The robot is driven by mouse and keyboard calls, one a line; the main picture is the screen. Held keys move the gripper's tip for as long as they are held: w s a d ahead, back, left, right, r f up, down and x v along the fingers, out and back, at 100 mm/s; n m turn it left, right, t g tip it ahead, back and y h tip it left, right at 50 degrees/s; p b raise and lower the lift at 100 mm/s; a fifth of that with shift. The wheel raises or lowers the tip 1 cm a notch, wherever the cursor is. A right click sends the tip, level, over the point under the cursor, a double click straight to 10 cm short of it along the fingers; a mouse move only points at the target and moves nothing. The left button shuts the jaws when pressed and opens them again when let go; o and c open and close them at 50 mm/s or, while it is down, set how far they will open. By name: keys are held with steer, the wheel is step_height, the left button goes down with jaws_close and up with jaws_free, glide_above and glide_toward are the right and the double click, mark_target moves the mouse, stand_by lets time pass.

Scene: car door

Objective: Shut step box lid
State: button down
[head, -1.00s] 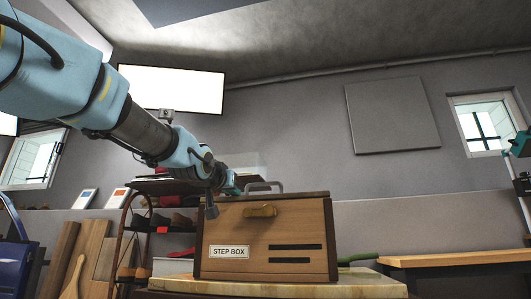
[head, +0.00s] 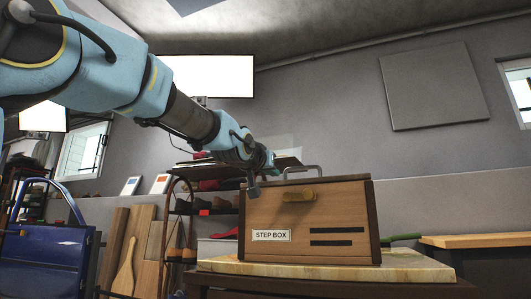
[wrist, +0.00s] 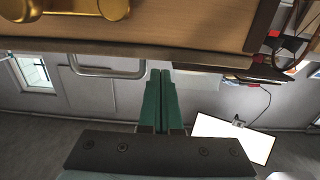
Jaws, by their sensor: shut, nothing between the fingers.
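A grey metal handle (head: 302,171) rises at the top. My gripper (head: 271,160) is just above the box's top left part, left of the handle. In the wrist view the picture is upside down: my green fingers (wrist: 160,80) are together and empty, beside the handle (wrist: 106,72). Contact is unclear.
The light tabletop (head: 420,268) has free room right of the box, with a green object (head: 402,238) behind. A shoe rack (head: 183,225) stands behind to the left. A blue car door (head: 45,262) and wooden boards (head: 130,250) are at the far left.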

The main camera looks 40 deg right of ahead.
steer(key=p+v, duration=0.5)
steer(key=v, duration=0.5)
steer(key=w+a+f+n+y+p, duration=0.2)
steer(key=w+a+f+y, duration=0.2)
steer(key=a+f, duration=0.45)
steer(key=w+a+f+n+g+y+p, duration=0.1)
steer(key=w+a+f+n+y, duration=0.2)
steer(key=a+f, duration=0.5)
steer(key=w+a+f+n+y+p, duration=0.15)
steer(key=w+a+f+y, duration=0.25)
steer(key=w+a+f, duration=0.45)
steer(key=s+a+f+n+g+y+p, duration=0.35)
steer(key=s+a+f+g, duration=0.25)
steer(key=s+a+f, duration=0.9)
step_height(320, 180, up, 38)
steer(key=a+g+p, duration=0.1)
steer(key=a+p, duration=0.1)
steer(key=p, duration=3.5)
steer(key=shift+p, duration=0.4)
steer(key=shift+a+f, duration=0.15)
